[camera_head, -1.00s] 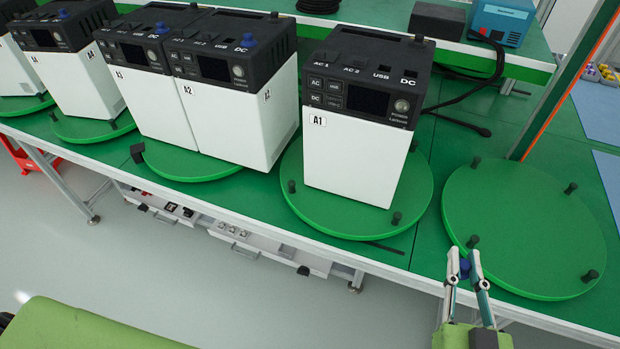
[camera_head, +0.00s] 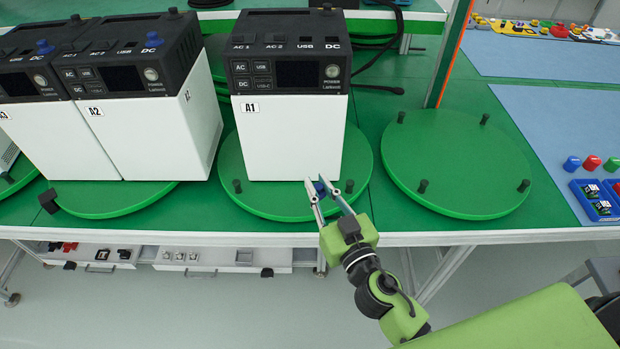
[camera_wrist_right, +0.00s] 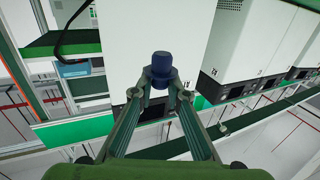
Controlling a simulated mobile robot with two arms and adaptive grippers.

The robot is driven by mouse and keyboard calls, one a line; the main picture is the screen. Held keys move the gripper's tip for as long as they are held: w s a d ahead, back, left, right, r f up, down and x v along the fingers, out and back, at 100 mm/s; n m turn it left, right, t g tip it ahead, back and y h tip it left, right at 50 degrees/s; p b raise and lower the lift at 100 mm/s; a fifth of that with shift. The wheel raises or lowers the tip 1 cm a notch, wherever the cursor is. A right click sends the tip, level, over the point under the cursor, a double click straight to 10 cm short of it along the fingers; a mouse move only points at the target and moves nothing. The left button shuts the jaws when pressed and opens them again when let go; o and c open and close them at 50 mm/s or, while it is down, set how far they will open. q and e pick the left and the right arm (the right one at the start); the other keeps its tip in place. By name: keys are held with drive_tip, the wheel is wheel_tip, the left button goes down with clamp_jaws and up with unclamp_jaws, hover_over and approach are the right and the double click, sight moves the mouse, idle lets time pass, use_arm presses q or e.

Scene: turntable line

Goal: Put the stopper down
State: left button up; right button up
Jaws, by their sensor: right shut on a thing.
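My right gripper (camera_head: 328,190) is shut on a small dark blue stopper (camera_head: 320,188). It holds the stopper in front of the lower right part of the white power unit marked A1 (camera_head: 290,138), over the front of its green turntable (camera_head: 260,205). In the right wrist view the stopper (camera_wrist_right: 161,68) stands up between the fingertips (camera_wrist_right: 160,93). I cannot tell whether it touches anything else. A1's black top has AC, USB and DC openings. Blue stoppers sit on neighbouring units, one by the DC label of A2 (camera_head: 153,39). My left gripper is not in view.
An empty green turntable (camera_head: 455,165) with short black pegs lies to the right. Beyond it are a blue mat, loose blue (camera_head: 571,163), red (camera_head: 592,162) and green (camera_head: 612,164) caps, and a blue tray (camera_head: 580,190). An orange-edged post (camera_head: 450,55) stands behind.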

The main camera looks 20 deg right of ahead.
drive_tip(key=w+f+b, duration=0.1)
drive_tip(key=w+f, duration=0.1)
drive_tip(key=w+d+f+b, duration=0.1)
drive_tip(key=w+f, duration=0.2)
drive_tip(key=w+d+f, duration=0.1)
drive_tip(key=w+f, duration=0.1)
drive_tip(key=w, duration=0.1)
drive_tip(key=shift+f+b, duration=0.15)
drive_tip(key=shift+b, duration=0.25)
drive_tip(key=shift+w+f+b, duration=0.25)
drive_tip(key=shift+f+b, duration=0.25)
drive_tip(key=shift+f, duration=1.25)
drive_tip(key=shift+f+b, duration=0.2)
drive_tip(key=shift+b, duration=0.25)
drive_tip(key=o, duration=0.8)
drive_tip(key=shift+r, duration=0.15)
